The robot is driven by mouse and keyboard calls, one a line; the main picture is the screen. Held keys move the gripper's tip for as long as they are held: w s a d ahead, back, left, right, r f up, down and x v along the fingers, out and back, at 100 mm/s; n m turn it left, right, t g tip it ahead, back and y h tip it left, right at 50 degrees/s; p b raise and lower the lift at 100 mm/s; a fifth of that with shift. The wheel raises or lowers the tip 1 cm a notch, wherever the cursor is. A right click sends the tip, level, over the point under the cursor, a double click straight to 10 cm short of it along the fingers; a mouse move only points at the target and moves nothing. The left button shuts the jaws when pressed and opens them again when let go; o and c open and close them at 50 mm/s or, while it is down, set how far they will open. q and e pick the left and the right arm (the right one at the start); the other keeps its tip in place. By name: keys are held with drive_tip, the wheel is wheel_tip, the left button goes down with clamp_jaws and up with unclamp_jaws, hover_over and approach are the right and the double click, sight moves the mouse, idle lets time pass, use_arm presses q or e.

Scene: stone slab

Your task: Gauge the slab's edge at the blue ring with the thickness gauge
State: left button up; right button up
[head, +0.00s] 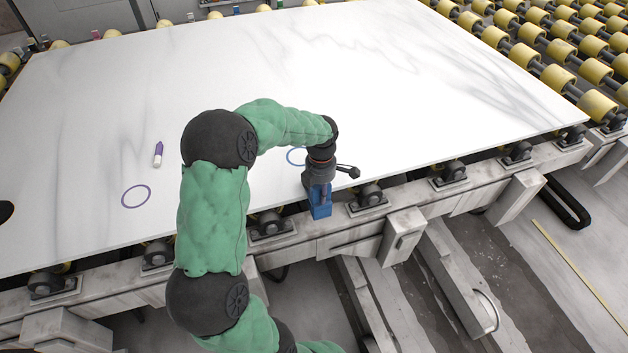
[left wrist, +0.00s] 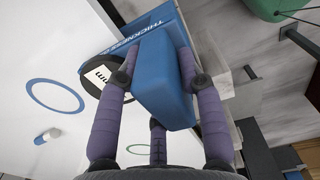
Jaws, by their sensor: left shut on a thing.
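My left gripper (head: 319,178) is at the slab's front edge, shut on the blue thickness gauge (head: 319,203). In the left wrist view its purple fingers (left wrist: 158,80) clasp the blue gauge body (left wrist: 165,95); the dial, marked mm, is partly hidden. The white slab (head: 400,75) lies flat. A blue ring (head: 290,158) on it, just behind and left of the gripper, is partly hidden by my arm. The left wrist view shows a blue ring (left wrist: 55,80) left of the dial. I cannot tell whether the slab's edge is inside the gauge. My right gripper is out of view.
A purple-blue ring (head: 136,208) and a purple-and-white marker (head: 158,155) are on the slab at left. A green ring (left wrist: 137,145) shows in the wrist view. A roller rail (head: 345,238) runs below the front edge. Yellow rollers (head: 560,50) stand at right.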

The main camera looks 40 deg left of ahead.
use_arm(q)
drive_tip(key=s+d+b, duration=0.1)
drive_tip(key=s+d, duration=0.4)
drive_tip(key=d, duration=0.5)
drive_tip(key=shift+s+d, duration=0.2)
drive_tip(key=shift+d, duration=0.1)
idle(1.3)
drive_tip(key=shift+r, duration=0.15)
wheel_tip(320, 180, up, 10)
drive_tip(key=p, duration=0.6)
drive_tip(key=shift+p, duration=0.4)
idle(0.4)
drive_tip(key=w+d+f+m, duration=0.4)
drive_tip(key=d+f+m, duration=0.1)
drive_tip(key=m, duration=1)
drive_tip(key=w+d+f+m, duration=0.4)
drive_tip(key=d+m, duration=0.4)
drive_tip(key=m, duration=0.7)
drive_tip(key=shift+w+f+m, duration=0.25)
drive_tip(key=shift+f+m, duration=0.05)
drive_tip(key=shift+f, duration=0.35)
